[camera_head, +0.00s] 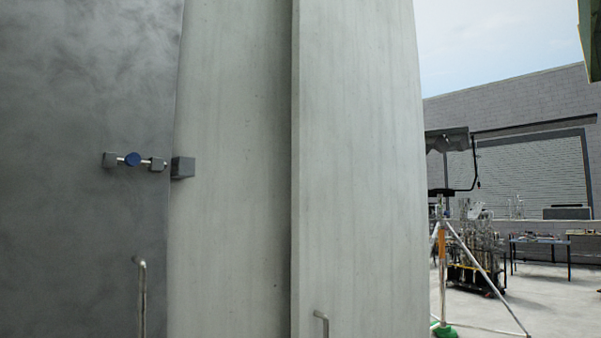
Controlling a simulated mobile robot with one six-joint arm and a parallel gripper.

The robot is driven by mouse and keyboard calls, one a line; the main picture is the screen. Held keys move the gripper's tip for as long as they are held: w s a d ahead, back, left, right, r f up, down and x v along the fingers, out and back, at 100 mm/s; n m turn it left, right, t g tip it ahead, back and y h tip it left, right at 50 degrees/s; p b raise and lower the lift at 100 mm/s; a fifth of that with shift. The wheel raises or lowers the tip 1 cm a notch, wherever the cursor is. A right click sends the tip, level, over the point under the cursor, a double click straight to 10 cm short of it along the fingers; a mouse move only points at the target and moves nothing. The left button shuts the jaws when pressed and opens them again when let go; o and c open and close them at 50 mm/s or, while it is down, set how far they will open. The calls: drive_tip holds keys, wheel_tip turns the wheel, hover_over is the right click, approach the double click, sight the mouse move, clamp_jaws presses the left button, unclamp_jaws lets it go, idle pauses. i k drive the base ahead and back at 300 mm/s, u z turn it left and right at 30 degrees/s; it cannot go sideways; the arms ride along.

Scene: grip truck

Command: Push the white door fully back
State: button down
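A tall white door (358,150) with faint vertical streaks fills the middle of the head view. Its left edge stands in front of a second pale panel (235,150). A small grey bent handle (322,323) shows low on the white door, cut off by the bottom of the picture. How far the door stands open cannot be told. My gripper does not show in this view.
A dark grey metal panel (80,210) stands at left with a bolt latch (132,161) and a bar handle (142,300). At right are a tripod (445,250), a loaded cart (475,265), tables (540,243) and a brick wall (520,105). Bare floor (560,310) shows at lower right.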

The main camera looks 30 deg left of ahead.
sight(361, 262)
drive_tip(key=u, duration=0.85)
drive_tip(key=i, duration=1.35)
drive_tip(key=u, duration=1)
